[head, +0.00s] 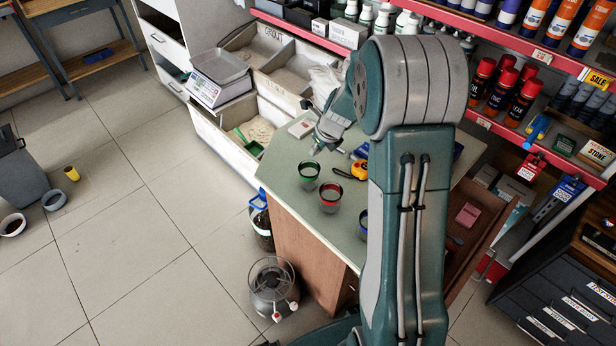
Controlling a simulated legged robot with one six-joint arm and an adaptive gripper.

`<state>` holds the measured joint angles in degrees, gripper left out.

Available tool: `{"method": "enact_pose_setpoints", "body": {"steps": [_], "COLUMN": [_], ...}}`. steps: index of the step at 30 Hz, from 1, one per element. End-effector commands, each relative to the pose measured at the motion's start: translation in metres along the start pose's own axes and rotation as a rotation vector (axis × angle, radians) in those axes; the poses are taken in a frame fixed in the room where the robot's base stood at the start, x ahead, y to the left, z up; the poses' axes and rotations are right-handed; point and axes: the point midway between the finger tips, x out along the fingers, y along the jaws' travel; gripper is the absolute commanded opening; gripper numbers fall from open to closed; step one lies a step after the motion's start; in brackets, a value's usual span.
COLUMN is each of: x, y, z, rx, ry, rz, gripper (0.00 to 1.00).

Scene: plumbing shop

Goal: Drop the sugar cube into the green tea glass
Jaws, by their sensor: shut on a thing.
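The green tea glass (309,175) stands upright on the pale green counter top (290,205), near its left edge. The red glass (330,199) stands just in front and to its right. A blue glass (362,222) is partly hidden behind my arm. My gripper (320,148) is above the counter, just beyond the green glass in the picture and close to it. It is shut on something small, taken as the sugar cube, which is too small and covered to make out.
A yellow tape measure (359,170) lies right of the green glass. A small box (301,128) lies at the counter's back left. Bins with a scale (218,75) stand behind. Shelves of red cans (502,85) flank the right.

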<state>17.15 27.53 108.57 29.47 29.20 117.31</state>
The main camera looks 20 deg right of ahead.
Motion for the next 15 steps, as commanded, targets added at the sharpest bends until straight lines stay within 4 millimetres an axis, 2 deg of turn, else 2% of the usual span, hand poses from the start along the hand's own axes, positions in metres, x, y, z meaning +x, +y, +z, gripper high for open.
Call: {"method": "enact_pose_setpoints", "body": {"steps": [9, 15], "x": [0.035, 0.049], "y": [0.001, 0.000], "z": [-0.015, -0.020], "rx": [-0.001, -0.003], "ry": [0.003, 0.001], "rz": [0.003, 0.002], "gripper": [0.08, 0.08]}}
